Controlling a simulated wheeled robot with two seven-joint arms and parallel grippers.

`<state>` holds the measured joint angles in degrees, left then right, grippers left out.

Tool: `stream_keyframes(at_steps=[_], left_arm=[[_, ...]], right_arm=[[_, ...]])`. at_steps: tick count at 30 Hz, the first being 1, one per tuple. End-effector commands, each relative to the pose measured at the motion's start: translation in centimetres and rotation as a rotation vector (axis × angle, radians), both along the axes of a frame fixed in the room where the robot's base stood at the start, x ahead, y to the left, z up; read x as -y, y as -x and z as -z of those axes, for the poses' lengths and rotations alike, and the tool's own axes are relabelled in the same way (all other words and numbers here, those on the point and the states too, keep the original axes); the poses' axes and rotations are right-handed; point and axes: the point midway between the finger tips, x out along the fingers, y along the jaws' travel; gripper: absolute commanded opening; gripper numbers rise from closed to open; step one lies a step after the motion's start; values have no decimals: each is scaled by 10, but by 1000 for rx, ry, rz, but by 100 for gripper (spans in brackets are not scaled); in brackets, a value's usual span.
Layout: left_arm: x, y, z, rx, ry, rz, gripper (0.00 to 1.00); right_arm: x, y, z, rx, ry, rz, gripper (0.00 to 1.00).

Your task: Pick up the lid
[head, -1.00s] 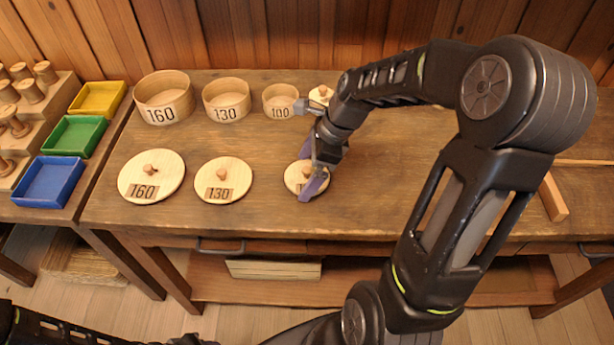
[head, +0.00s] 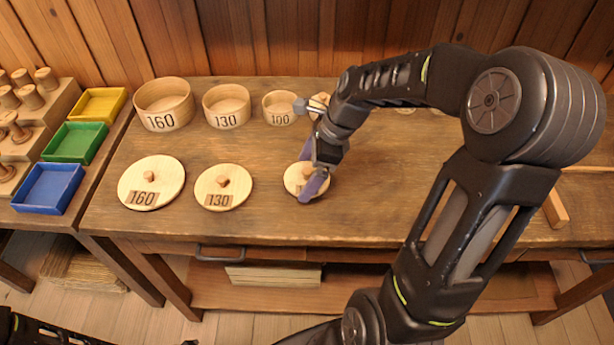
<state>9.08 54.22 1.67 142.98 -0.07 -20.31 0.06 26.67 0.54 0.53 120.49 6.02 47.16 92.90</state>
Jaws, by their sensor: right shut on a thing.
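Three round pale wooden lids with small knobs lie in a row on the bench. The lid marked 160 (head: 152,172) is at the left and the lid marked 130 (head: 216,198) is in the middle. The smallest lid (head: 293,180) is at the right, its label mostly hidden by my gripper. My right gripper (head: 310,182) is over this smallest lid, its purple fingers shut on the knob area. I cannot tell whether the lid is clear of the bench. My left gripper is out of view; only a dark arm part shows at the lower left.
Open round boxes marked 160 (head: 164,96), 130 (head: 227,100) and 100 (head: 278,106) stand behind the lids. Another small wooden piece is partly hidden behind my right wrist. Yellow (head: 97,92), green and blue trays and several spools are at the left. The bench front (head: 190,222) is clear.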

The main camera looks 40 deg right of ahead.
Motion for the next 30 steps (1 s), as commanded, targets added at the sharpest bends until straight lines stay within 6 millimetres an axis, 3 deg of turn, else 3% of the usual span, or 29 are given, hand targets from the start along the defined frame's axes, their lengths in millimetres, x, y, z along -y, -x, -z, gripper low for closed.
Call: stream_keyframes(at_steps=[6,12,30], left_arm=[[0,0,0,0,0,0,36],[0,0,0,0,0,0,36],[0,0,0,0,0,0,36]], right_arm=[[0,-1,-43,5,2,-1,54],[0,0,-74,2,0,-1,54],[0,0,-81,-1,-1,0,54]])
